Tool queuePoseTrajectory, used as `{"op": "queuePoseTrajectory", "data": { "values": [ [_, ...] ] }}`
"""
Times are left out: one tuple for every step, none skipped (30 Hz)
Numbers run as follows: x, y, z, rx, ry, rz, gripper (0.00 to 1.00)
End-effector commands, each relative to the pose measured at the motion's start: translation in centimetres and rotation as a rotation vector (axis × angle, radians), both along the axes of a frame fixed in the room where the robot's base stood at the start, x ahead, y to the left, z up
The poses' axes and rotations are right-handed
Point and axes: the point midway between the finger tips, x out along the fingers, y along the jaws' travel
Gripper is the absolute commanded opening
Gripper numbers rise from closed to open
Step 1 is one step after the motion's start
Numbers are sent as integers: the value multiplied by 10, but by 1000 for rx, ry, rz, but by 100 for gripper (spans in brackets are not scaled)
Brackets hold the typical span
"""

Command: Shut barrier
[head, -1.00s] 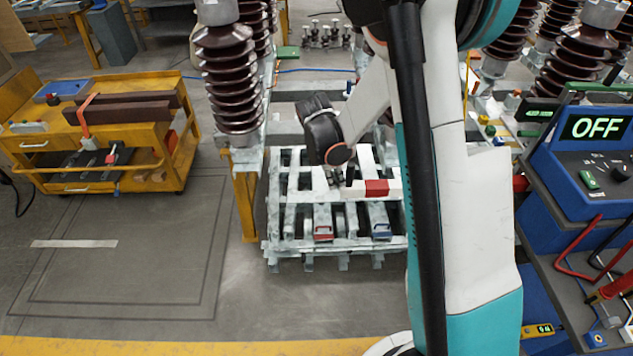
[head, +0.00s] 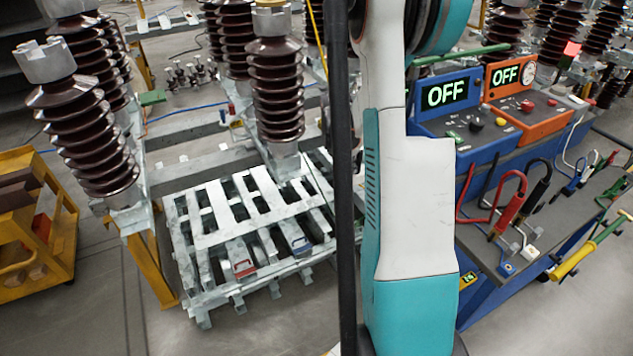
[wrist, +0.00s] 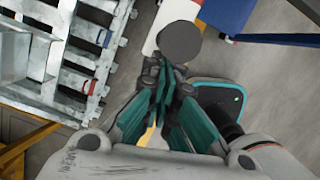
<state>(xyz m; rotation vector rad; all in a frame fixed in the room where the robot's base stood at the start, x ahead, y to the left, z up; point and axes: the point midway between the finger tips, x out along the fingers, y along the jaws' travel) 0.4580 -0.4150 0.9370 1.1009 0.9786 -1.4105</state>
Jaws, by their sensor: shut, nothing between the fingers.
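A red-and-white bar (wrist: 153,38), likely the barrier, shows in the wrist view just beyond my gripper. A dark round disc (wrist: 180,43) covers part of it, and I cannot tell whether the disc belongs to the bar. The bar does not show in the head view. My gripper (wrist: 164,72) is shut and empty, its fingertips close below the disc in the picture; I cannot tell whether they touch anything. In the head view my gripper is out of sight and my arm blocks the middle.
A pale metal frame (head: 205,240) with a red handle (head: 243,268) and a blue handle (head: 301,245) lies left of my arm. Brown insulators (head: 85,135) stand behind. A blue console (head: 447,118) reading OFF stands on a bench at right. A yellow cart (head: 35,235) is at left.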

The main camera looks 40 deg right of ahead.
Motion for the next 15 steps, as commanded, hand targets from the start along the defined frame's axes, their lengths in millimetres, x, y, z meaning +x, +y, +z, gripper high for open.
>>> {"op": "queuePoseTrajectory", "data": {
  "values": [
    [-7,-19,-1,-1,-1,-7,0],
    [-10,-28,-1,-1,-1,-7,0],
    [-14,-40,-1,0,0,-6,0],
    [-17,-49,-1,0,0,-7,0],
    [-19,-57,-1,-1,1,-5,0],
    [-23,-67,0,-1,1,-6,0],
    [-25,-74,0,-1,0,-5,0],
    [-27,-81,0,-1,0,-4,0],
    [-30,-90,0,-1,0,-5,0],
    [-31,-96,0,-1,0,-3,0],
    [-33,-101,0,-1,0,-3,0],
    [-35,-108,0,-1,0,-4,0],
    [-36,-112,0,-1,-1,-3,0],
    [-37,-116,0,-1,0,-2,0],
    [-39,-121,0,-1,0,-2,0]
  ]
}}
